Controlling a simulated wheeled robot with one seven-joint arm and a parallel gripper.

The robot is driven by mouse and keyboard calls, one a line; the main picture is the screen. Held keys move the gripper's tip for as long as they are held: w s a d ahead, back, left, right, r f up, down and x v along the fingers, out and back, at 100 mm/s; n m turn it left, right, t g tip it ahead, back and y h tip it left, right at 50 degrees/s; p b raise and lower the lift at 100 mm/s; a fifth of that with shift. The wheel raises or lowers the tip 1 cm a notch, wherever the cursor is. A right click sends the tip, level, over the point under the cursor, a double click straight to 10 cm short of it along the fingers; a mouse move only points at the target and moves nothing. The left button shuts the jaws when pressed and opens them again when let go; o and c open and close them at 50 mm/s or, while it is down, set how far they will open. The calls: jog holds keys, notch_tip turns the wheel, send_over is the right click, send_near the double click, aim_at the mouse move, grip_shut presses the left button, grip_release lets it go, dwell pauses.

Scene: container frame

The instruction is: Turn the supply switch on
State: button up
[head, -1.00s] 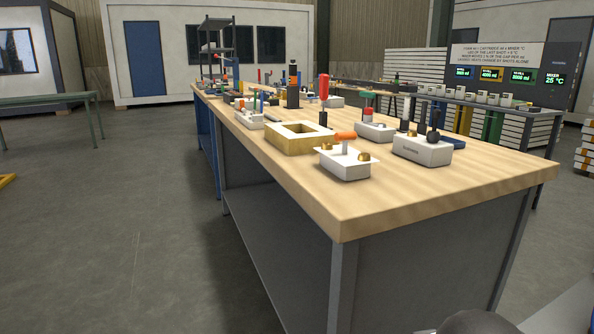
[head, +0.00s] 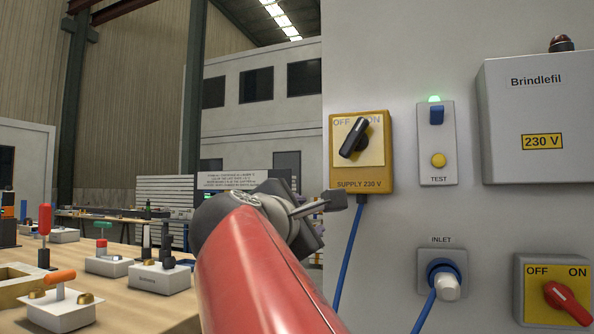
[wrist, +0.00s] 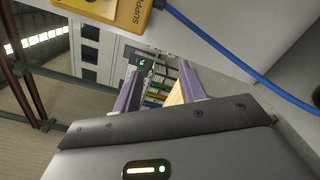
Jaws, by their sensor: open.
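Part of the yellow box (wrist: 122,12) shows at the top of that view; the knob is out of view there.
A blue cable (head: 350,250) hangs from the switch. To the right are a test box (head: 437,143) with a green light, a grey 230 V cabinet (head: 538,115), an inlet plug (head: 445,283) and a red rotary switch (head: 567,302). A wooden bench (head: 125,308) stands at left.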

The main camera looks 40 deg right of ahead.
aim_at(353, 137)
jog(key=s+d+r+n+g+h, duration=0.1)
jog(key=s+r+g+h, duration=0.1)
jog(key=r, duration=0.4)
jog(key=s+d+r+n+g+h, duration=0.1)
jog(key=s+d+r+h, duration=0.15)
jog(key=r, duration=0.25)
jog(key=x, duration=0.2)
jog(key=r+p+x, duration=0.1)
jog(key=x, duration=0.2)
jog(key=shift+w+d+r+p, duration=0.15)
jog(key=shift+d+p, duration=0.15)
jog(key=shift+d, duration=0.3)
